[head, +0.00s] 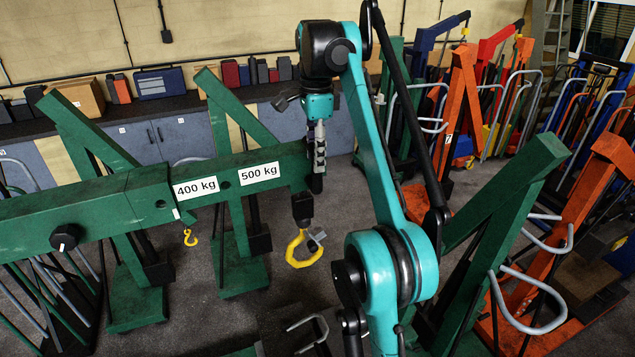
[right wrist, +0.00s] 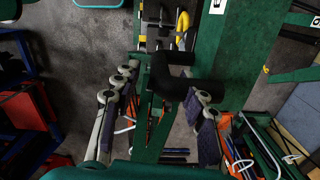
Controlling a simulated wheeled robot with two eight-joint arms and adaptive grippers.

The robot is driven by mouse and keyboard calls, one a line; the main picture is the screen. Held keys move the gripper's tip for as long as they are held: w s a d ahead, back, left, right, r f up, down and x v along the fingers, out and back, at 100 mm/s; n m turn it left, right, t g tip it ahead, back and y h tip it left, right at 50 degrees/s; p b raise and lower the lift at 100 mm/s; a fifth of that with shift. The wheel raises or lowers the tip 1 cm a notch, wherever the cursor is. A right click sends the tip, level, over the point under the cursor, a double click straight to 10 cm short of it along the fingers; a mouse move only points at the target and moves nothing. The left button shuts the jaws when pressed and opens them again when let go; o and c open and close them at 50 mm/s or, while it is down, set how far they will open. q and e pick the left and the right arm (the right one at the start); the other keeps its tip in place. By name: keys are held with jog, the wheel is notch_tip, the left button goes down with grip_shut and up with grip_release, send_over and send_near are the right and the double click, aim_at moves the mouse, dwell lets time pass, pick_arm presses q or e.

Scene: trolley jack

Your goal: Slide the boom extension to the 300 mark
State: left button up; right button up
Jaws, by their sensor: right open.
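The green boom (head: 90,213) crosses the left of the head view. Its extension (head: 217,185) sticks out to the right, with 400 kg and 500 kg labels showing; no 300 mark is visible. A black knob (head: 65,237) sits on the outer boom. A yellow hook (head: 303,248) hangs below the extension's end. My right gripper (head: 319,152) is at that end, pointing down. In the right wrist view its fingers (right wrist: 160,118) are spread apart, with a bent black handle (right wrist: 175,75) between and above them; contact cannot be told. My left gripper is not in view.
A small yellow hook (head: 189,237) hangs under the boom near the 400 kg label. Green frames stand behind, before a grey cabinet bench (head: 150,140). Orange and green hoists (head: 460,100) crowd the right side. Some grey floor (head: 345,215) is clear around the yellow hook.

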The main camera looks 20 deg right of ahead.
aim_at(317, 183)
jog(key=shift+m, duration=0.5)
notch_tip(317, 183, down, 7)
jog(key=shift+d+r+b, duration=0.15)
jog(key=shift+r+b, duration=0.05)
jog(key=shift+b, duration=0.95)
jog(key=shift+w+f, duration=0.1)
jog(key=shift+f, duration=0.65)
grip_shut()
